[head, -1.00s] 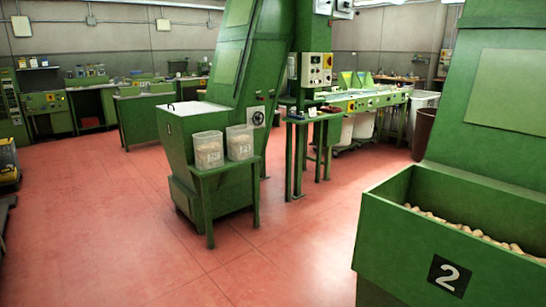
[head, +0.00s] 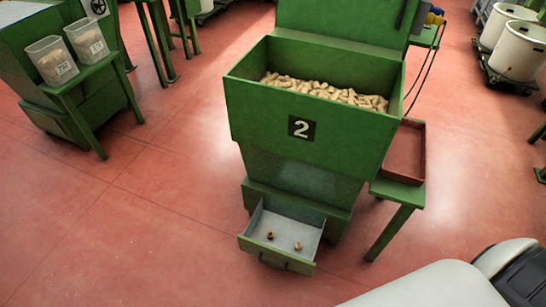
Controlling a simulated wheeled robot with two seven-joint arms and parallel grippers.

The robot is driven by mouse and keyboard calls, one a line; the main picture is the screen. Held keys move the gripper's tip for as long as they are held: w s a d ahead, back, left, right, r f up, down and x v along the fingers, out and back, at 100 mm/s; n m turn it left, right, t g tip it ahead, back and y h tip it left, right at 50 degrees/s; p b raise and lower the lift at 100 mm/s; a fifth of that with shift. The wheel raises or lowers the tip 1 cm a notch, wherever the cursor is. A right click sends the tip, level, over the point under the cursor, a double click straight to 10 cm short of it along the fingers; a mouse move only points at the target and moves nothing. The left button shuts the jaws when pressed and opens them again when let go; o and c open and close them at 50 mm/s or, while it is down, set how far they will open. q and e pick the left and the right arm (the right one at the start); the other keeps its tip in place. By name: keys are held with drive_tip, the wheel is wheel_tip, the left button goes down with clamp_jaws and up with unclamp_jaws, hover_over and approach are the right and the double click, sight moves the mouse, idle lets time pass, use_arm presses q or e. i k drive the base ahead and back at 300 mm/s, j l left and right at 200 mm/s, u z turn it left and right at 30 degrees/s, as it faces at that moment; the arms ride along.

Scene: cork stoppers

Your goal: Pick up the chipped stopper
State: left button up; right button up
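A low open drawer (head: 308,227) sticks out at the base of the green machine marked 2. Two small brown stoppers lie apart on its grey floor: a left stopper (head: 270,235) and a right stopper (head: 298,246). They are too small here to tell whether either is chipped. Many more pale cork stoppers (head: 325,90) fill the green hopper (head: 262,110) above. Neither of my grippers is in view.
A green side stand with a reddish-brown tray (head: 420,150) is right of the machine. Two clear bins (head: 52,60) sit on a green stand at the left. White drums (head: 517,45) stand at the back right. The red floor left of the drawer is clear.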

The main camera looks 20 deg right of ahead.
sight(298, 247)
drive_tip(key=k+l+z, duration=0.2)
drive_tip(key=z, duration=0.25)
drive_tip(key=i+j+z, duration=0.15)
drive_tip(key=i+j, duration=0.2)
drive_tip(key=i+j+z, duration=0.15)
drive_tip(key=i+j, duration=0.2)
drive_tip(key=j, duration=0.15)
drive_tip(key=i+j+z, duration=0.15)
drive_tip(key=i+j, duration=0.15)
drive_tip(key=j, duration=0.15)
